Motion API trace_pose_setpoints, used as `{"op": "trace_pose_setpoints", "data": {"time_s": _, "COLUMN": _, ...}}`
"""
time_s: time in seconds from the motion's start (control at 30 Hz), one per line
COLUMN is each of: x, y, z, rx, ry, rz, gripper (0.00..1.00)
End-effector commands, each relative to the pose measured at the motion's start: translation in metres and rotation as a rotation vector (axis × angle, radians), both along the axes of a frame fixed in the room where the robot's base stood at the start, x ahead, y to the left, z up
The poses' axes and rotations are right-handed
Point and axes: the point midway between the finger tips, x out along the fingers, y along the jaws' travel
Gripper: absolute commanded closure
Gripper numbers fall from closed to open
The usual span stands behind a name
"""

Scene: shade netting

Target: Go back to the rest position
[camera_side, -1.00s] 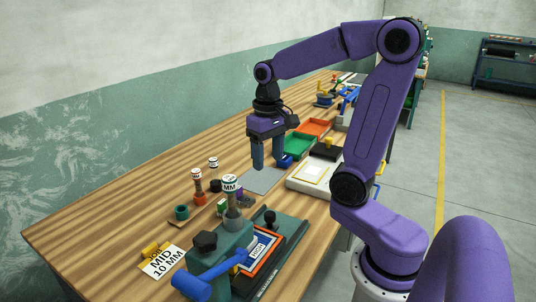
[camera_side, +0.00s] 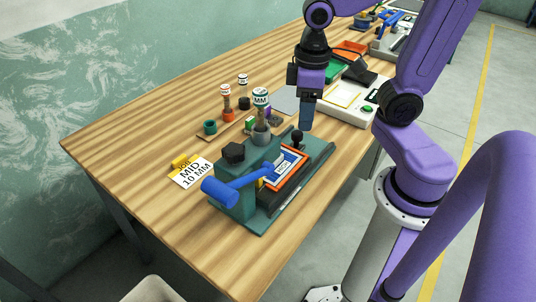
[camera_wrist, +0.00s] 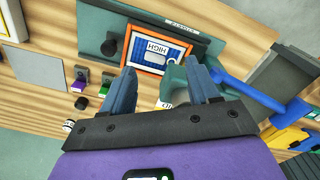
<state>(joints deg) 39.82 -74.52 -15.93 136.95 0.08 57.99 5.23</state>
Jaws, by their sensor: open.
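My gripper (camera_side: 306,118) hangs pointing down above the table, near the black knob (camera_side: 297,137) of the green fixture. In the side view its fingers overlap, seen edge-on. The wrist view shows my gripper (camera_wrist: 161,78) with its two blue fingers apart and nothing between them. Below them is the green fixture (camera_wrist: 226,36) with an orange-framed blue card (camera_wrist: 148,49) reading "HIGH". In the side view the same fixture (camera_side: 262,218) has a blue lever (camera_side: 222,191) and the orange-framed card (camera_side: 284,168).
A job card (camera_side: 190,174) reading "MID 10 MM" lies left of the fixture. Several stamps stand behind it, including one in a grey holder (camera_side: 261,133). A white device (camera_side: 345,104) and a grey plate (camera_side: 285,101) lie farther back. The table's near-left end is bare.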

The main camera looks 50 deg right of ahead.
Motion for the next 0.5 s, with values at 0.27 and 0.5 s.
{"op": "trace_pose_setpoints", "data": {"time_s": 0.27, "x": -0.051, "y": 0.020, "z": -0.012, "rx": 0.003, "ry": -0.005, "rz": 0.317, "gripper": 0.40}}
{"op": "trace_pose_setpoints", "data": {"time_s": 0.5, "x": -0.087, "y": 0.028, "z": -0.020, "rx": 0.008, "ry": -0.009, "rz": 0.523, "gripper": 0.40}}
